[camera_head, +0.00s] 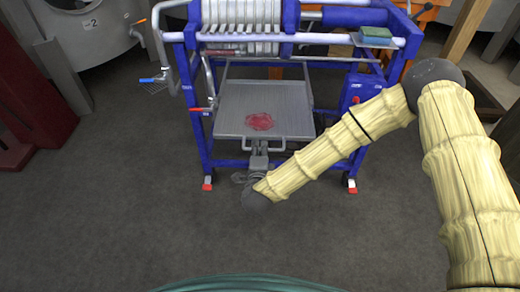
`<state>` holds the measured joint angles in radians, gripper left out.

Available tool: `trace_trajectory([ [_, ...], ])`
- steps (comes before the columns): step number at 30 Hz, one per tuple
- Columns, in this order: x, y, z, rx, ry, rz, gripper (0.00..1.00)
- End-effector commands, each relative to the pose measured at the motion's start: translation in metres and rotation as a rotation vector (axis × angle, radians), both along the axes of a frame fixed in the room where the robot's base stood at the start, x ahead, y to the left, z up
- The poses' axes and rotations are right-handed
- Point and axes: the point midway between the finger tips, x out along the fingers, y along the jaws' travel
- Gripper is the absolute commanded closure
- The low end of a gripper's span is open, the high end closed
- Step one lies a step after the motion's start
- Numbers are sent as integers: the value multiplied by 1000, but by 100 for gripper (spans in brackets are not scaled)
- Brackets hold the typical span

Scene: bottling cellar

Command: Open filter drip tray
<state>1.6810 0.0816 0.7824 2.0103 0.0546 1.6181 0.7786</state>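The filter drip tray (240,97) is a flat grey metal tray inside the blue filter frame (197,128), below the white filter plates (242,17). A red wet patch (259,121) lies on it near its front edge. A bar handle (243,144) runs along the tray's front. My gripper (259,150) is at the middle of this handle, with its fingers pointing away toward the tray. The fingers overlap the handle in the picture. They are too small and partly hidden to tell whether they are closed around it.
A green sponge (375,32) lies on a small shelf at the frame's upper right. A blue control box (361,90) is on the right side, partly behind my arm. Steel tanks (92,30) stand at the back left. The grey floor (120,215) in front is clear.

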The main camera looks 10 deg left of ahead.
Motion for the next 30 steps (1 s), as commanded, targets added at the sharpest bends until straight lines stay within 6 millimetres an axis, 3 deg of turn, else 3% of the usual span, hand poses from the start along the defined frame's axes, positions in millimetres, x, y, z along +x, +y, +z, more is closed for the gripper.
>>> trace_trajectory([
  [12,-70,-10,14,0,3,3,67],
  [18,-96,-15,20,0,2,2,67],
  [30,-108,-17,23,0,1,1,67],
])
